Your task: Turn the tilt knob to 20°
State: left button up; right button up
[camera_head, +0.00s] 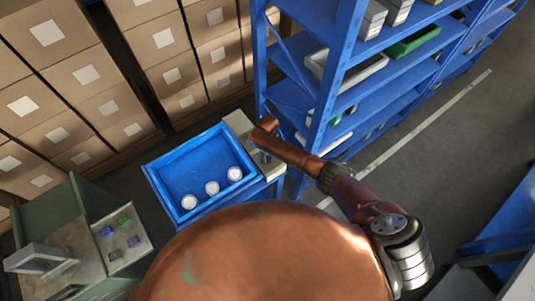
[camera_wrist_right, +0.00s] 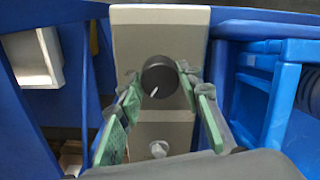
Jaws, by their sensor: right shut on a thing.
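The tilt knob (camera_wrist_right: 159,74) is a round black knob on a beige panel (camera_wrist_right: 196,22) in the right wrist view. A thin white pointer line on its face points down and slightly left. My right gripper (camera_wrist_right: 161,84) has its green-padded fingers on either side of the knob and is shut on it. In the head view my copper right arm reaches from the right to the beige panel (camera_head: 238,121) beside a blue bin; the knob and fingertips cannot be made out there. I see no angle scale clearly. My left gripper is not in view.
A silver bolt-like part (camera_wrist_right: 158,149) sits below the knob. The blue bin (camera_head: 160,182) holds three white round items. A blue shelf rack (camera_head: 335,80) stands close behind my right arm. Stacked cartons (camera_head: 120,85) and a grey-green box (camera_head: 60,220) are at left.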

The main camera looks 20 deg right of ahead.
jog(key=m+p, duration=0.1)
jog(key=m, duration=0.2)
jog(key=shift+a+r, duration=0.1)
jog(key=shift+r, duration=0.05)
jog(key=m+p, duration=0.2)
jog(key=m, duration=0.1)
jog(key=shift+m, duration=0.3)
jog(key=shift+m+p, duration=0.5)
jog(key=shift+m, duration=0.7)
jog(key=shift+m+p, duration=0.35)
jog(key=shift+m, duration=1.15)
jog(key=o, duration=1.2)
jog(key=shift+c, duration=0.2)
